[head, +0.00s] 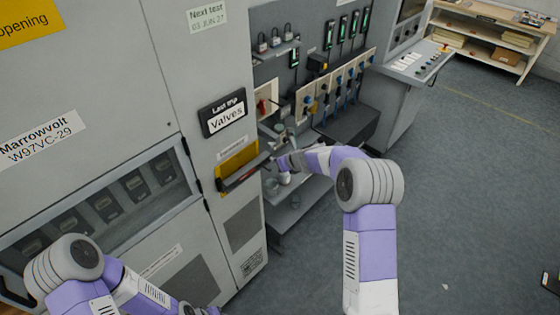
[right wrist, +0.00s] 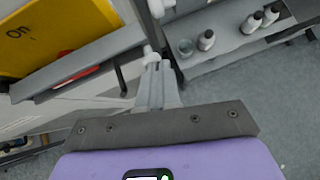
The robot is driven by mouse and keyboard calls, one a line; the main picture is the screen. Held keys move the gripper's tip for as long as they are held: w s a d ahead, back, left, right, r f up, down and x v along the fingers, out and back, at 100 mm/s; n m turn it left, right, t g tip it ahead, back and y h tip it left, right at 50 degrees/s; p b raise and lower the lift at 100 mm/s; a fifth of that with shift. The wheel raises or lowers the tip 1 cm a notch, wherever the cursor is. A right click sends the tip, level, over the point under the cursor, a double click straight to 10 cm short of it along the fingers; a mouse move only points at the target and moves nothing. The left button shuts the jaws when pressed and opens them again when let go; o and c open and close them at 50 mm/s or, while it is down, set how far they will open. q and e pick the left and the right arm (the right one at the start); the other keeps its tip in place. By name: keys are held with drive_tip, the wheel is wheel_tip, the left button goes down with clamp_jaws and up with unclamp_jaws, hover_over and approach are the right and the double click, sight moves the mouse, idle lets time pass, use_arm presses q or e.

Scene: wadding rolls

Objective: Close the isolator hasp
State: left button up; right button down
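The isolator shows in the head view as a yellow plate (head: 238,157) on the grey cabinet, with a dark grey bar (head: 243,173) across its front. In the right wrist view the yellow plate (right wrist: 40,35) reads "On", and the grey bar (right wrist: 85,62) runs below it with a red strip (right wrist: 78,75) beneath. I cannot make out the hasp itself clearly. My right gripper (right wrist: 152,62) is just right of the bar's end, its fingers together. I see nothing clearly held between them. In the head view my right gripper (head: 272,161) is small.
A shelf unit with padlocks (head: 275,40) and hanging tools stands right of the cabinet. Its lower shelf (head: 290,208) holds bottles, also seen in the right wrist view (right wrist: 206,41). A console (head: 410,70) stands farther back. The floor at right is open.

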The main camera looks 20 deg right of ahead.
drive_tip(key=shift+r, duration=0.1)
drive_tip(key=s+d+r, duration=0.6)
drive_tip(key=s+r, duration=0.1)
drive_tip(key=s, duration=0.3)
drive_tip(key=s+a+f+m+g+y+b, duration=0.1)
drive_tip(key=s+a+f+m+b, duration=0.25)
drive_tip(key=f+m, duration=0.45)
drive_tip(key=s+a+f+m+g+b, duration=0.15)
drive_tip(key=s+a+f+m, duration=0.35)
drive_tip(key=f, duration=0.5)
drive_tip(key=s+a+f+m+g+y+b, duration=0.1)
drive_tip(key=s+a+f+m+b, duration=0.2)
drive_tip(key=f+m, duration=0.55)
use_arm(q)
wheel_tip(320, 180, down, 15)
drive_tip(key=b, duration=0.6)
drive_tip(key=shift+s+d+b, duration=0.25)
drive_tip(key=shift+s+b, duration=0.1)
use_arm(e)
drive_tip(key=s+a+f+m+g, duration=0.2)
drive_tip(key=s+a+f+m, duration=0.1)
drive_tip(key=s+f+m, duration=0.5)
drive_tip(key=s+a+f+m+g, duration=0.3)
drive_tip(key=s+f+m, duration=0.6)
drive_tip(key=s+m, duration=0.2)
drive_tip(key=shift+s+a+f+m, duration=0.25)
drive_tip(key=shift+s+a+m, duration=0.15)
drive_tip(key=shift+m, duration=0.35)
